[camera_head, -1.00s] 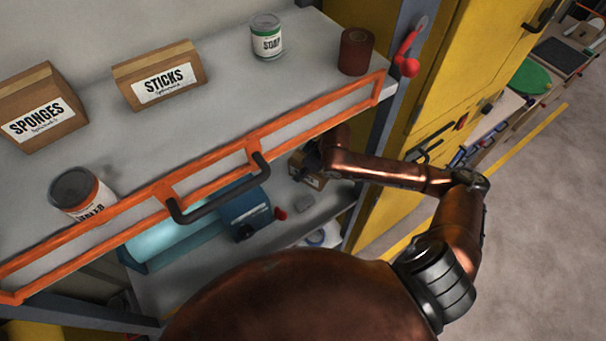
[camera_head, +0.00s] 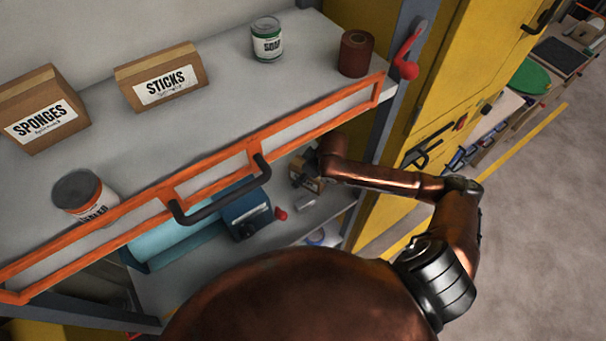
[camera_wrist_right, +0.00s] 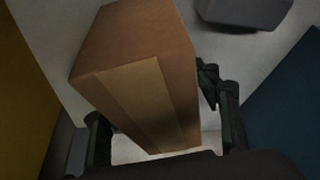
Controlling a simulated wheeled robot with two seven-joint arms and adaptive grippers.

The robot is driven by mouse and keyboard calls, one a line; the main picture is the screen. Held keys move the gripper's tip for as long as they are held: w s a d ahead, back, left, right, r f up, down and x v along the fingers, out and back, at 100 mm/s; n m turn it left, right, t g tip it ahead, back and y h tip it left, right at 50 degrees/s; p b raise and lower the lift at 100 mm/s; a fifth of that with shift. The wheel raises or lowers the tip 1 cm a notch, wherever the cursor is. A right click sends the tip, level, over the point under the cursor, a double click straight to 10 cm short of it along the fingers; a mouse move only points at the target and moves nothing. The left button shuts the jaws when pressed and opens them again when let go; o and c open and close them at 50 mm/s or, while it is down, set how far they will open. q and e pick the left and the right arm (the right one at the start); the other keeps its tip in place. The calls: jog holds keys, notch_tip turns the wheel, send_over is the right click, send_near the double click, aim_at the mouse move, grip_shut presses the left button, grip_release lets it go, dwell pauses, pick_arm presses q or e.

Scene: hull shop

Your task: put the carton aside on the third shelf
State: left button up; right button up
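The carton (camera_wrist_right: 135,75) is a plain brown box with a lighter tape strip, filling the middle of the right wrist view. My right gripper (camera_wrist_right: 158,125) has one finger against each side of it and looks shut on it. In the head view the carton (camera_head: 311,184) shows only in small part beside my right gripper (camera_head: 305,168), under the upper shelf's orange rail. It is over the lower shelf (camera_head: 335,208); whether it touches that shelf I cannot tell. My left gripper is not in view.
The upper shelf (camera_head: 225,85) holds a SPONGES box (camera_head: 45,110), a STICKS box (camera_head: 160,75), cans and a dark red roll (camera_head: 355,53). An orange rail with a dark handle (camera_head: 222,203) fronts it. Below are a blue machine (camera_head: 245,212) and a yellow cabinet at right (camera_head: 450,70).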

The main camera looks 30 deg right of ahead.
jog(key=shift+r, duration=0.15)
jog(key=v, duration=1.2)
